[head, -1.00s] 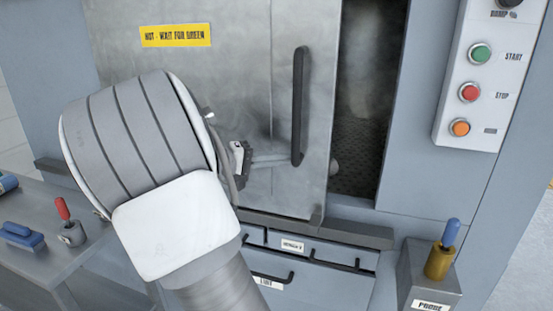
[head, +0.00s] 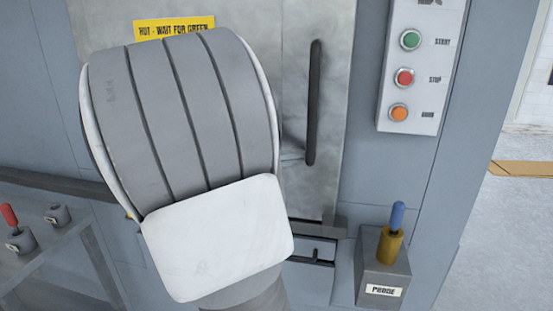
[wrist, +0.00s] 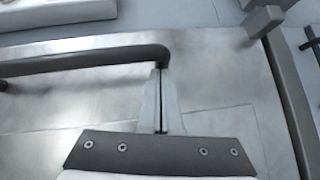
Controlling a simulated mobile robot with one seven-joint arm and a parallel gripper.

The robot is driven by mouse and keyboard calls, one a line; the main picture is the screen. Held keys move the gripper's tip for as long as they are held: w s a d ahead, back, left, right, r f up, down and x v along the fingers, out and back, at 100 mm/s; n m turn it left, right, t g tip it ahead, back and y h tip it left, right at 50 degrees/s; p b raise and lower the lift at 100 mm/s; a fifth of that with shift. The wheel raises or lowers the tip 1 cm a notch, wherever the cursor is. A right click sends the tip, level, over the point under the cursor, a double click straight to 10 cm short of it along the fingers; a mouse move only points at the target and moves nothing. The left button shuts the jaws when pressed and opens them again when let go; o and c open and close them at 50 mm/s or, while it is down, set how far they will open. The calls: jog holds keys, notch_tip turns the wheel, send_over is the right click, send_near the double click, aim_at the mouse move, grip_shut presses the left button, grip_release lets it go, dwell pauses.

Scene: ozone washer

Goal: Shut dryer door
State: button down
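The dryer door (head: 265,70) is a grey metal panel with a yellow warning label (head: 175,27). Its right edge lies against the blue-grey machine front, and no dark opening shows beside it. The door's dark vertical handle (head: 314,105) is upright in the head view. In the wrist view the handle (wrist: 80,58) runs across from the left and bends at its end. My gripper (wrist: 161,75) has its two fingers together, with their tips at the bent end of the handle; whether they touch it I cannot tell. In the head view my arm hides the gripper.
A control panel (head: 418,70) with green, red and orange buttons is right of the door. A grey probe box (head: 383,275) with a blue-and-gold probe (head: 391,235) stands at the lower right. A grey bench (head: 45,245) is at the left. Drawer handles sit below the door.

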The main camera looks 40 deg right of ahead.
jog(key=shift+s+d, duration=0.6)
jog(key=shift+s, duration=0.45)
